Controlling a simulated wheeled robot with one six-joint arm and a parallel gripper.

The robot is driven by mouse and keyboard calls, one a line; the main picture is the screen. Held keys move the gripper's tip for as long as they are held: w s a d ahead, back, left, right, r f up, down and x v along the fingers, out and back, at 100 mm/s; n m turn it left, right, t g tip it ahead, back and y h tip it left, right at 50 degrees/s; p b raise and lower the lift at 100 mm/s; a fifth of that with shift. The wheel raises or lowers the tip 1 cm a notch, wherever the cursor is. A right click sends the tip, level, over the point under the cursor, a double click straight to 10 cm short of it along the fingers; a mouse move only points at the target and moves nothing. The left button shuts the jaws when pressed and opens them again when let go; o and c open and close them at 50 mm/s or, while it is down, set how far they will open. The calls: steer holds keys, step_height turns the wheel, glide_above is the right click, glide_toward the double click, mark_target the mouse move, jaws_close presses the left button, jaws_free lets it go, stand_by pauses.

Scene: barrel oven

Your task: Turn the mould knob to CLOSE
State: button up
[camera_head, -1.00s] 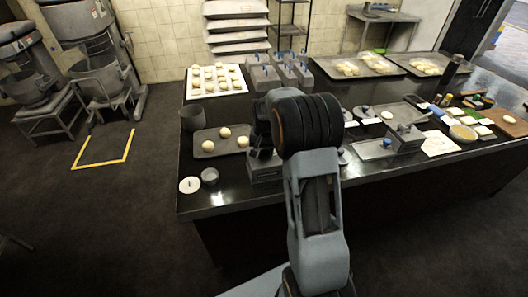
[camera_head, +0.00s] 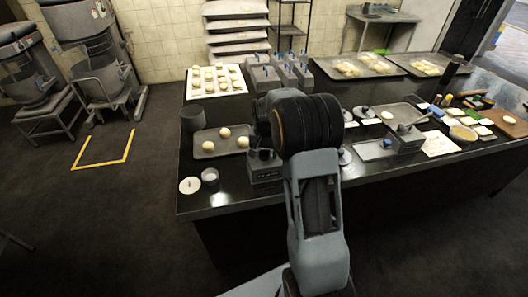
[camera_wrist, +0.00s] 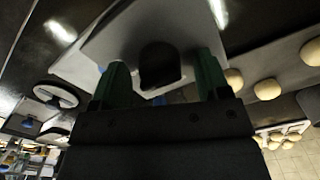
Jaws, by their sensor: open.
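The mould (camera_head: 265,172) is a small grey box on the near edge of the dark counter, partly covered by my arm in the head view. In the wrist view its pale grey face (camera_wrist: 110,45) fills the top middle. A dark, rounded knob (camera_wrist: 160,65) stands out from that face. My gripper (camera_wrist: 161,74) is open, with one green finger on each side of the knob and a visible gap on both sides. I cannot tell how deep the fingers reach. No knob marking is readable. In the head view my wrist hides the fingers.
A tray with dough balls (camera_head: 207,149) and a dark cup (camera_head: 192,118) stand left of the mould. A small round tin (camera_head: 210,177) and a white disc (camera_head: 190,185) lie near the front left edge. Another grey device (camera_head: 405,138) stands to the right.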

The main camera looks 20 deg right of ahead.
step_height(320, 180, up, 14)
stand_by(0.7)
steer(key=shift+f, duration=0.1)
stand_by(0.3)
